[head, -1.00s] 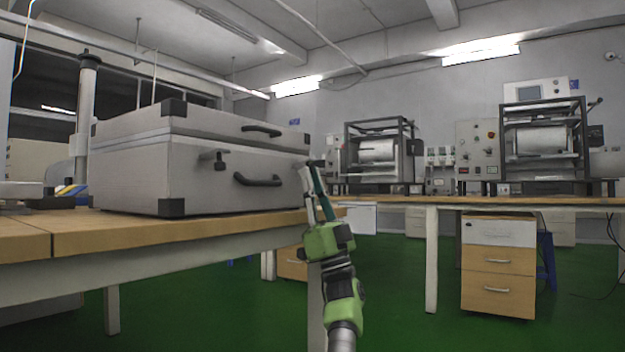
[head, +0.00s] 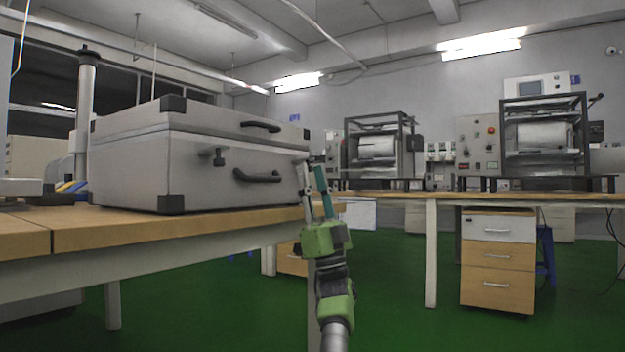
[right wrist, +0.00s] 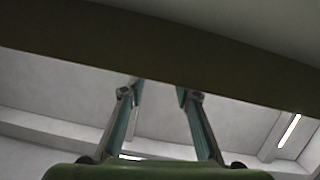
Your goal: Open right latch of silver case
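The silver case (head: 130,171) stands shut on the wooden table at left in the head view. Its left latch (head: 219,157) sticks out from the front. The right latch cannot be made out clearly; the front's right end is partly behind my fingers. My right gripper (head: 310,165) points up at that end, its fingertips close to the case; contact cannot be told. In the right wrist view its two fingers (right wrist: 160,90) stand apart with nothing seen between them, below a dark band I cannot identify for sure. My left gripper is not in view.
The case has a dark lid handle (head: 260,126) and a lower front handle (head: 258,176). The wooden table (head: 120,229) has its edge left of my right arm. A second table (head: 450,196) with machines and a drawer cabinet (head: 497,262) stands behind at right. Green floor is free between.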

